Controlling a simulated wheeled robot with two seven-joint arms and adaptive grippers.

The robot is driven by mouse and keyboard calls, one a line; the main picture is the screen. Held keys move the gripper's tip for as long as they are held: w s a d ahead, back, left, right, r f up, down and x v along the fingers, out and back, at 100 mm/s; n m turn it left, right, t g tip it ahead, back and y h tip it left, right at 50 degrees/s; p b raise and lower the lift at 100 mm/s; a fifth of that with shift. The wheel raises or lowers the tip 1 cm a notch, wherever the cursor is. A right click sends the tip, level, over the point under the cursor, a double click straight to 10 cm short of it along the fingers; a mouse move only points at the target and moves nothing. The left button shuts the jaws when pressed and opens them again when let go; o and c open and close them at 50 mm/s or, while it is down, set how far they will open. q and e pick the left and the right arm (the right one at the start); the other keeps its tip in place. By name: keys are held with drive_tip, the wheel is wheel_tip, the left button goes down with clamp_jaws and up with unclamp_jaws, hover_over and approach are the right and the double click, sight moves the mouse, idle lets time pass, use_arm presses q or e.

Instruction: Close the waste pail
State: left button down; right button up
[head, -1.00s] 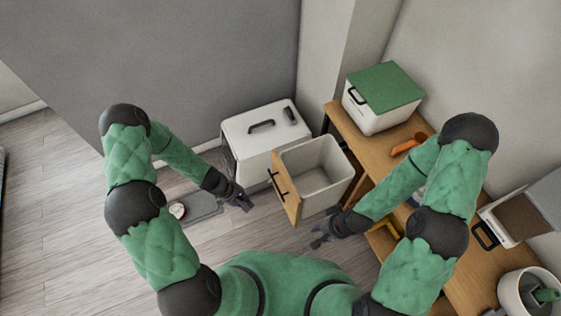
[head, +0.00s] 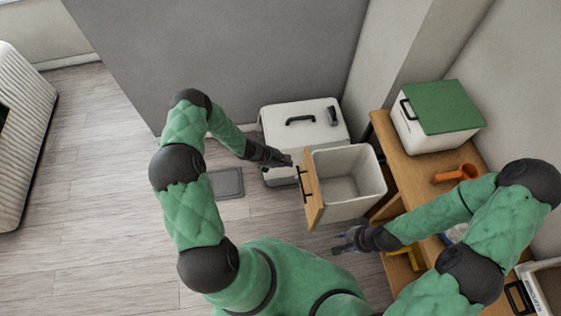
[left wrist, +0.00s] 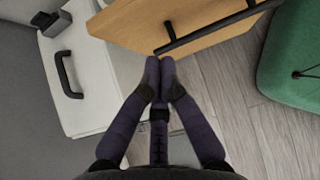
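The waste pail (head: 373,180) is a white open-topped bin with a wooden front panel (head: 312,188) and a black bar handle (head: 303,184). It stands pulled out from the wooden counter, and its inside looks empty. My left gripper (head: 288,161) is just left of the panel, near the handle's far end. In the left wrist view its fingertips (left wrist: 160,68) are together with nothing visible between them, close to the handle (left wrist: 210,28). I cannot tell if they touch it. My right gripper (head: 342,242) is in front of the pail, low, with its fingers apart and empty.
A white lidded box (head: 304,121) with black handles stands behind the pail by the grey wall. The wooden counter (head: 404,163) at right holds a green-lidded bin (head: 440,115) and an orange scoop (head: 456,173). A grey mat (head: 226,183) lies on the floor at left, where floor is clear.

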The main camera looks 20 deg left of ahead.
use_arm(q)
drive_tip(key=w+d, duration=0.1)
drive_tip(key=w+d+f, duration=0.1)
drive_tip(key=d, duration=0.1)
drive_tip(key=w+d+b, duration=0.1)
drive_tip(key=shift+d+f, duration=0.2)
use_arm(e)
drive_tip(key=shift+f, duration=0.75)
